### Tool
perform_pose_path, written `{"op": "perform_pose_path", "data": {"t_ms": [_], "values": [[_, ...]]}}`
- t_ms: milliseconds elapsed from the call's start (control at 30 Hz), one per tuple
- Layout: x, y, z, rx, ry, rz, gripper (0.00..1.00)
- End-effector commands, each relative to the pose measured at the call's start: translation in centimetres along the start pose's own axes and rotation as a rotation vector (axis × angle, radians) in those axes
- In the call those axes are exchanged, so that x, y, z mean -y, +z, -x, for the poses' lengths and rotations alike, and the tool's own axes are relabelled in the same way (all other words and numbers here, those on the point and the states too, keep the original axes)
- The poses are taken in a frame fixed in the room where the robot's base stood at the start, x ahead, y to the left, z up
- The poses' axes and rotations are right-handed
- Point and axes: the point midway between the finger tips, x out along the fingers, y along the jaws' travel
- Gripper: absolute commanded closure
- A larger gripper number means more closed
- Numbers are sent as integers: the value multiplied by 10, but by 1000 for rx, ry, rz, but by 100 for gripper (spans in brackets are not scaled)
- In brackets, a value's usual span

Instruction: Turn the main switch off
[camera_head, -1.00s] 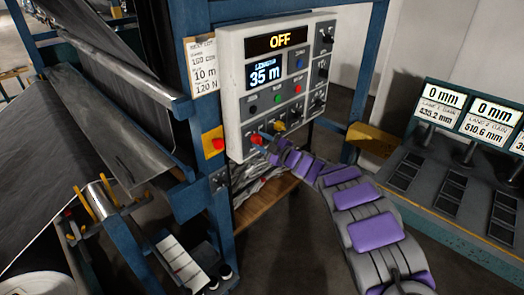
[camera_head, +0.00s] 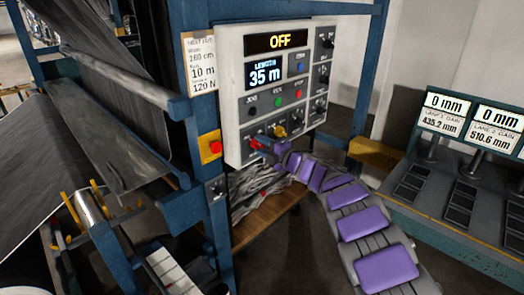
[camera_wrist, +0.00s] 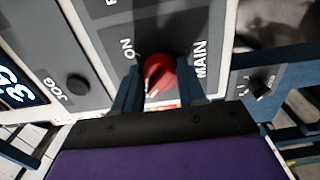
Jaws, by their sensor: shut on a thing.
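The red main switch (camera_wrist: 160,74) is a round knob with a pale mark, beside the words MAIN and ON in the wrist view. My gripper (camera_wrist: 161,88) has one finger on each side of the knob and is shut on it. In the head view the knob (camera_head: 255,143) shows as a small red spot at the panel's lower left, partly hidden by my gripper (camera_head: 268,147). The control panel (camera_head: 237,98) is a pale grey box. Its top display (camera_head: 280,40) reads OFF in yellow, and the blue-lit screen (camera_head: 265,76) reads LENGTH 35 m.
A yellow selector (camera_head: 280,131) sits close to my gripper, with black knobs at the panel's right. A red stop button (camera_head: 215,147) is on the blue frame (camera_head: 203,115) at left. Grey rolls stand further left, and a gauge bench (camera_head: 455,190) at right.

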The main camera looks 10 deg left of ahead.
Motion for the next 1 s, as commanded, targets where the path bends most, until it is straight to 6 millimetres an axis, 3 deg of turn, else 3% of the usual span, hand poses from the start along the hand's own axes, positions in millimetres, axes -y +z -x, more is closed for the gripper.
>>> {"op": "perform_pose_path", "data": {"t_ms": [33,533,567,800,1000], "values": [[7,-2,-1,-5,-11,8,90],[8,-3,-1,-6,-13,22,90],[8,-3,-1,-6,-13,22,57],[5,-2,-1,-5,-8,23,34],[3,-2,-1,-3,-5,23,34]]}}
